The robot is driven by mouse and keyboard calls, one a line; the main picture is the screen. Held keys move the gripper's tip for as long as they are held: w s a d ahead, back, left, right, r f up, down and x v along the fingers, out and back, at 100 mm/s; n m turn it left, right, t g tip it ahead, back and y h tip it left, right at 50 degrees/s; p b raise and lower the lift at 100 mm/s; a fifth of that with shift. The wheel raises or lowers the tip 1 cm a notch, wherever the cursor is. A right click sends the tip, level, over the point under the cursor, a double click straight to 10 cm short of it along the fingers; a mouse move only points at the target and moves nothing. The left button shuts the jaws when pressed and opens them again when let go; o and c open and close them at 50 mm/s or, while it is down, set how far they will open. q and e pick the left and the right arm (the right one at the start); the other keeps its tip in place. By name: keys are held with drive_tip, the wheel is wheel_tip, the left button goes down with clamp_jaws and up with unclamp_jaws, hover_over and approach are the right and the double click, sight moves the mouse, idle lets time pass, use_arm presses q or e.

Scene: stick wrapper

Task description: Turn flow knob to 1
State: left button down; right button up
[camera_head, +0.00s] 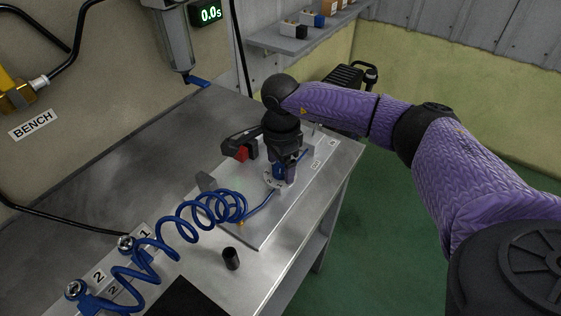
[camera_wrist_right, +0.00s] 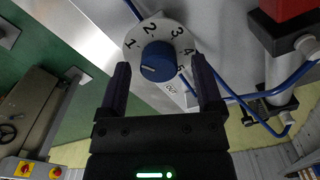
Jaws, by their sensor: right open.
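In the head view the right gripper (camera_head: 282,162) points down over the dial (camera_head: 271,181) on the metal plate, and hides part of the knob (camera_head: 279,171). My left gripper is out of view.
A coiled blue hose (camera_head: 175,222) runs across the bench (camera_head: 190,140) to fittings marked 1 and 2. A black clamp with a red block (camera_head: 242,153) stands just left of the gripper. A small black cylinder (camera_head: 231,259) stands near the front. A display (camera_head: 210,14) reads 0.0s.

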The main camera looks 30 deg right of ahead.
sight(281, 167)
wheel_tip(281, 167, up, 10)
drive_tip(key=p, duration=0.2)
idle(0.4)
